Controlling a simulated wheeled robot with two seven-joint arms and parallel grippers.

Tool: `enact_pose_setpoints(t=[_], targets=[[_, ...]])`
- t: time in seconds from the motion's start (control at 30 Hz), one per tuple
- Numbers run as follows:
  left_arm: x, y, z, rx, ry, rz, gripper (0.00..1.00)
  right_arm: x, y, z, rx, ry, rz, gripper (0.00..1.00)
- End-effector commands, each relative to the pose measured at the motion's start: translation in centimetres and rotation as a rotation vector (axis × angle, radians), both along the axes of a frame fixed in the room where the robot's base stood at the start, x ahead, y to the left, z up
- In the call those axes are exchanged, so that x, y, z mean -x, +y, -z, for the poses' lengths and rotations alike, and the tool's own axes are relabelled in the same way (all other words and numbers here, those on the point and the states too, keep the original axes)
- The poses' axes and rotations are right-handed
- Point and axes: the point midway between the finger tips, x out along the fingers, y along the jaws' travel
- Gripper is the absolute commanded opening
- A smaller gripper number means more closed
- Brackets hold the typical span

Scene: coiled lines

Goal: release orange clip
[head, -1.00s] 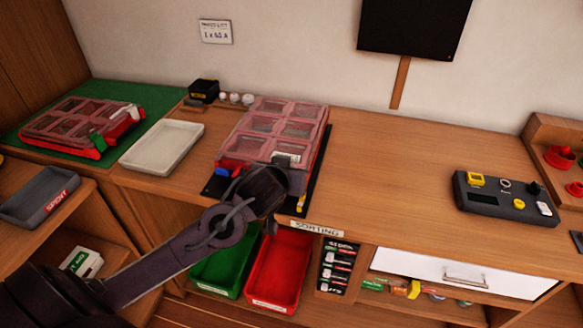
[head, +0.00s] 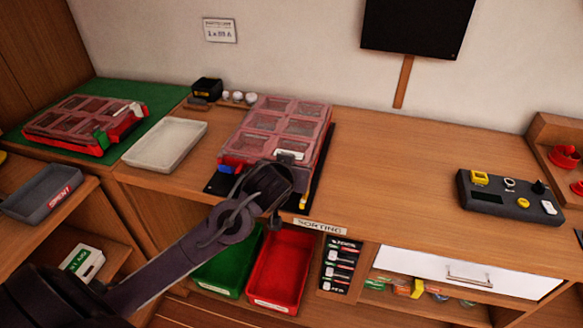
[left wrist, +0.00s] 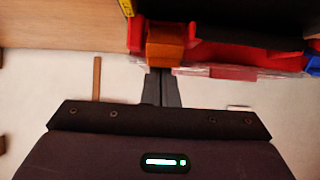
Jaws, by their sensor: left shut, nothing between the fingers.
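The organiser box (head: 283,113) with a clear reddish lid and red base lies on a black mat on the desk. Its orange clip (left wrist: 165,45) shows in the left wrist view on the box's red front edge. In the head view my left arm hides this clip. A blue clip (head: 232,168) sits at the left of the front edge, also at the right of the left wrist view (left wrist: 313,65). My left gripper (left wrist: 163,76) is shut and empty, its tips right by the orange clip; I cannot tell whether they touch. My right gripper is not in view.
A second organiser box (head: 85,122) lies on a green mat at left, with a pale tray (head: 165,145) between the boxes. Green (head: 228,265) and red (head: 280,268) bins stand below the desk edge. The desk (head: 400,180) right of the box is clear up to a dark control panel (head: 508,197).

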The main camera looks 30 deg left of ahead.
Motion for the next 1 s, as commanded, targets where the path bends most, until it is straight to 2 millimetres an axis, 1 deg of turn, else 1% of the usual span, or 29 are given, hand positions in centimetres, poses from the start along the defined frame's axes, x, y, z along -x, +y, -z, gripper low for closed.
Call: enact_pose_setpoints(t=[0.23, 0.33, 0.47, 0.67, 0.7, 0.73, 1.0], targets=[[0.0, 0.0, 0.0, 0.001, 0.0, 0.001, 0.0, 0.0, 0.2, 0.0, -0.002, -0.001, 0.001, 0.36], [-0.1, 0.0, -0.4, 0.001, -0.001, 0.0, 0.0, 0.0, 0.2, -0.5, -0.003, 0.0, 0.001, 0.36], [-0.7, 0.2, -1.6, 0.002, -0.001, 0.0, 0.0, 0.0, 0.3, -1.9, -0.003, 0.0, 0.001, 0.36], [-1.9, 0.6, -3.8, 0.002, 0.0, 0.0, 0.0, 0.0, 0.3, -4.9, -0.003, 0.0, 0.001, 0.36], [-1.8, 0.6, -3.6, 0.001, 0.001, 0.002, 0.0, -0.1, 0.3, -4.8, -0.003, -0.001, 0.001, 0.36], [-1.0, 0.4, -3.2, 0.001, 0.001, 0.003, 0.0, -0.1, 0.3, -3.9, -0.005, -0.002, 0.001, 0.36], [4.0, -0.8, -4.9, -0.002, -0.002, 0.003, 0.0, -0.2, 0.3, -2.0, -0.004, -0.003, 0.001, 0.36]])
